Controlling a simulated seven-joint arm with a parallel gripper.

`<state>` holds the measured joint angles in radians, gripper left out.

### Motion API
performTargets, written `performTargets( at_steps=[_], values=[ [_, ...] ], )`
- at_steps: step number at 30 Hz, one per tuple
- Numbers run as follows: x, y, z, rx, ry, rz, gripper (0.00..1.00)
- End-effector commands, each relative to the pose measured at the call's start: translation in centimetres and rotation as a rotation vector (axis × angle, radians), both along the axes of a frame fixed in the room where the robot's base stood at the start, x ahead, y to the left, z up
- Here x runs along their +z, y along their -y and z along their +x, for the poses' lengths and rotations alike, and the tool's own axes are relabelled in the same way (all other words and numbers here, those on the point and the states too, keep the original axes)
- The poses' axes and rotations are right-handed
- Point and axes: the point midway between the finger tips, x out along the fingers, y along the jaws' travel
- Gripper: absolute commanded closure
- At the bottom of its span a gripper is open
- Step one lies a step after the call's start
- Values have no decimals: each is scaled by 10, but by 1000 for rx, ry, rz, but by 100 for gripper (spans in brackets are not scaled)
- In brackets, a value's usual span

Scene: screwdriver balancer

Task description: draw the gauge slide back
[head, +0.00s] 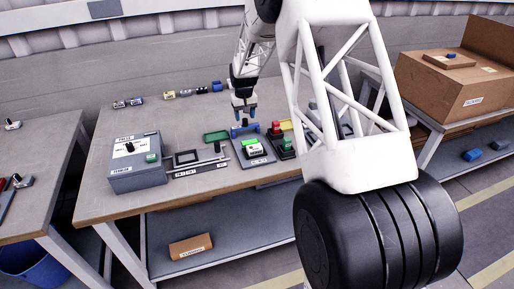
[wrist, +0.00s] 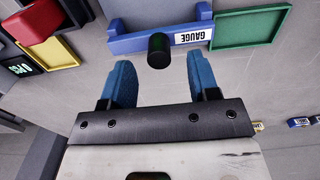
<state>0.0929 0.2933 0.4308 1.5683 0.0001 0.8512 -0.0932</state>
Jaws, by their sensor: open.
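The gauge slide is a blue bar (wrist: 140,42) with a white GAUGE label (wrist: 194,35) and a black round knob (wrist: 158,51). In the head view the blue gauge piece (head: 237,131) sits at the back of a grey plate on the bench. My gripper (head: 245,112) is just above and behind it. In the wrist view my gripper (wrist: 160,76) is open with two blue fingers. The knob appears in line with the gap, near the fingertips. Nothing shows between the fingers; I cannot tell the exact height gap to the knob.
A green tray (wrist: 250,27) lies beside the gauge. A grey control box (head: 135,162) stands at the bench's left. Small blocks (head: 190,93) line the back edge. Clear bench lies behind the gauge.

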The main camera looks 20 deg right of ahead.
Motion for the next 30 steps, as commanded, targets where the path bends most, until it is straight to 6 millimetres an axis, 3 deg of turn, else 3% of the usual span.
performTargets(
  at_steps=[15,30],
  values=[
    [34,0,0,0,2,0,45],
    [36,0,0,0,2,0,45]
  ],
)
